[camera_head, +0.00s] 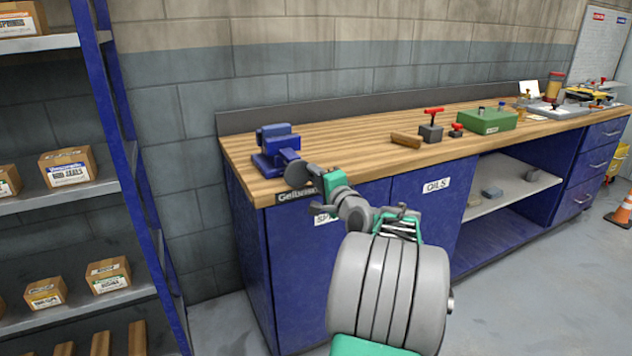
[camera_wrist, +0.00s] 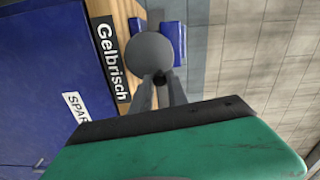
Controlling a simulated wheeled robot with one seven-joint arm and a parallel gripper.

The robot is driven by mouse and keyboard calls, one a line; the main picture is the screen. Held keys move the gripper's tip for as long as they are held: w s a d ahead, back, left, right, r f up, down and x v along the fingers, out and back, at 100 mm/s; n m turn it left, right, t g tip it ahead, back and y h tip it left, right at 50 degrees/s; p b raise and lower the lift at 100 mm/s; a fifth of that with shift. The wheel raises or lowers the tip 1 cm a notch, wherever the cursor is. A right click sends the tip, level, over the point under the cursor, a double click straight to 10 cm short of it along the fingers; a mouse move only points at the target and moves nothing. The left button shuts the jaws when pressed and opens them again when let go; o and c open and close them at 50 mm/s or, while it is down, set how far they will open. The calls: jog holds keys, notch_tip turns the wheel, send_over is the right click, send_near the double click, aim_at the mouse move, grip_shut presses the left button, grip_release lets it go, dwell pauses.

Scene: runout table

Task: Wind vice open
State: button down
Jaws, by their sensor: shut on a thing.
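The blue vice (camera_head: 277,143) stands on the left front corner of the wooden bench. A round grey disc (camera_head: 298,174) is at its front, over the bench edge; it looks like the vice's handwheel. In the wrist view the disc (camera_wrist: 153,52) hides part of the blue vice (camera_wrist: 173,40). My gripper (camera_wrist: 160,83) has its two grey fingers at the lower edge of the disc, shut on a small dark knob (camera_wrist: 159,77) there. In the head view my arm reaches up from below to the disc, and the fingers are hard to make out.
The wooden bench top (camera_head: 350,130) is clear right of the vice up to a wooden block (camera_head: 406,140). A red-handled grey tool (camera_head: 431,130) and a green box (camera_head: 487,121) stand farther right. Blue shelving (camera_head: 115,110) with cartons stands at the left.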

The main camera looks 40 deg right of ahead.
jog(key=shift+w+a+f+n+b, duration=0.1)
jog(key=shift+a+f+n+b, duration=0.15)
jog(key=shift+n+b, duration=0.55)
jog(key=shift+r+n, duration=0.25)
jog(key=shift+n, duration=0.05)
jog(key=shift+f+n+b, duration=0.15)
jog(key=shift+n+b, duration=0.15)
jog(key=shift+b, duration=0.2)
jog(key=n+b, duration=0.2)
jog(key=shift+w+a+b, duration=0.1)
jog(key=shift+a+b, duration=0.15)
jog(key=shift+b, duration=0.1)
jog(key=shift+a+r+n, duration=0.1)
jog(key=shift+r+n, duration=0.3)
jog(key=shift+b, duration=0.5)
